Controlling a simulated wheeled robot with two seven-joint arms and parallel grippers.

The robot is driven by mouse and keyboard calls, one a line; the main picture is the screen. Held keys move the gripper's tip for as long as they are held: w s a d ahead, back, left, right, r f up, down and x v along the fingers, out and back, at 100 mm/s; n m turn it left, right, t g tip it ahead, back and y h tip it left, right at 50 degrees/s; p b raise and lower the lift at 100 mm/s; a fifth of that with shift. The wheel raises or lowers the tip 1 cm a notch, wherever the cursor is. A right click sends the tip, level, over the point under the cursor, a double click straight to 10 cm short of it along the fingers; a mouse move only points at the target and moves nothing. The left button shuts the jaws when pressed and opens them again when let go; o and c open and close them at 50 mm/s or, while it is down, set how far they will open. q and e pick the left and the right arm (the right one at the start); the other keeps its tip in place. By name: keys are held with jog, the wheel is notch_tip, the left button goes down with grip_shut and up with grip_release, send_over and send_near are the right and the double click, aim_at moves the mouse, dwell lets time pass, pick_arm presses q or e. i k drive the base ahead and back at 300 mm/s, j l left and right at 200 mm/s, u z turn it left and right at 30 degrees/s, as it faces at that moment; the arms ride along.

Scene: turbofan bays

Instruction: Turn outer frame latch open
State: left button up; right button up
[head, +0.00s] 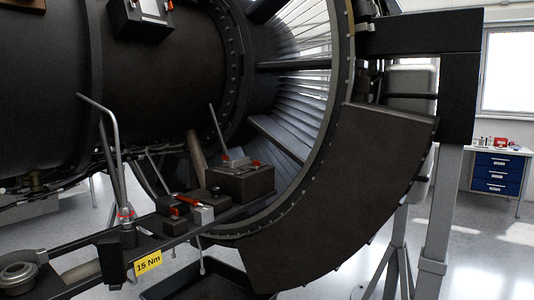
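Several latch-like parts with orange-red pieces show, and I cannot tell for sure which is the outer frame latch. One latch (186,201) with an orange-red handle and a pale metal block sits on the dark rail at lower centre. Another latch (235,162) with orange-red ends and a thin upright grey rod sits on a dark box (240,182) just right of it. A third orange-tipped fitting (152,10) is on the engine casing at the top. Whether each latch is open or shut is too small to tell. Neither of my grippers is in view.
A dark rail frame (75,265) with a yellow "15 Nm" label (148,262) and a bent grey lever (113,135) stands at lower left. The large dark engine casing (165,80) and a curved panel (345,190) fill the middle. A blue-drawer bench (497,172) stands far right.

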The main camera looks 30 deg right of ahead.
aim_at(257, 164)
jog(key=i+l, duration=0.1)
jog(key=l, duration=0.9)
jog(key=i+l, duration=0.1)
jog(key=l, duration=0.9)
jog(key=i+l, duration=0.1)
jog(key=l, duration=0.95)
jog(key=u, duration=0.05)
